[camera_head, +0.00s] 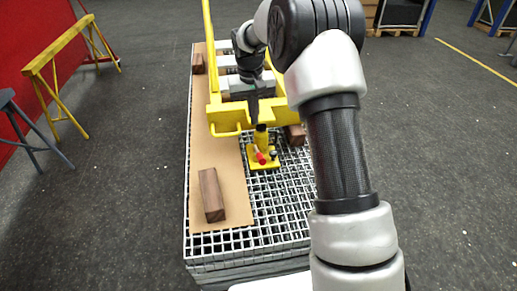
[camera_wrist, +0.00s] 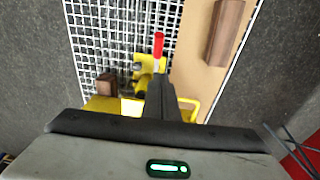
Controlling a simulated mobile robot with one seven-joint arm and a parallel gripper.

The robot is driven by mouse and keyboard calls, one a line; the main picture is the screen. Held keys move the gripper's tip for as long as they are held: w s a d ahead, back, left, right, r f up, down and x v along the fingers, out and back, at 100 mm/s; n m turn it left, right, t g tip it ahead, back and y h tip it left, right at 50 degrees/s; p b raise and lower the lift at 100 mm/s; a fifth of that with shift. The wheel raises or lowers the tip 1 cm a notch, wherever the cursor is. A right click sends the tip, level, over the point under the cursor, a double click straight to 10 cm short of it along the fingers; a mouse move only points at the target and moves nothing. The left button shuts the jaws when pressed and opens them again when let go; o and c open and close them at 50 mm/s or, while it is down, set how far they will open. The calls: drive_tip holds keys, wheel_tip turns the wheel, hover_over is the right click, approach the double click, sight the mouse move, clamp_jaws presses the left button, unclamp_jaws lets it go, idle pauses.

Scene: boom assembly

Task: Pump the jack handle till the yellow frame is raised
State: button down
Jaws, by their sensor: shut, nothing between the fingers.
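The yellow jack (camera_head: 264,158) stands on the grating at the front of the yellow frame (camera_head: 228,116), its dark top close to the frame's front beam. The jack's handle with its red end (camera_head: 261,157) points toward the camera. In the wrist view the red handle end (camera_wrist: 158,45) sticks out just beyond the fingertips. My gripper (camera_head: 254,118) points down above the jack, shut and empty; in the wrist view its fingers (camera_wrist: 160,88) cover part of the jack (camera_wrist: 147,66). I cannot tell whether the fingers touch the handle.
A wooden block (camera_head: 211,195) lies on the brown board (camera_head: 217,160) at left front. Another block (camera_head: 295,135) sits right of the jack, and one (camera_head: 198,63) farther back. A yellow trestle (camera_head: 62,75) stands on the floor at left. The front grating (camera_head: 240,245) is clear.

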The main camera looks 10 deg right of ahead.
drive_tip(key=b, duration=0.2)
hover_over(259, 155)
drive_tip(key=f, duration=1.2)
drive_tip(key=shift+s+a+f, duration=0.15)
drive_tip(key=shift+s+a, duration=0.05)
drive_tip(key=shift+s, duration=0.05)
drive_tip(key=shift+s+d+f, duration=0.15)
drive_tip(key=shift+s+f, duration=0.1)
drive_tip(key=shift+f, duration=0.3)
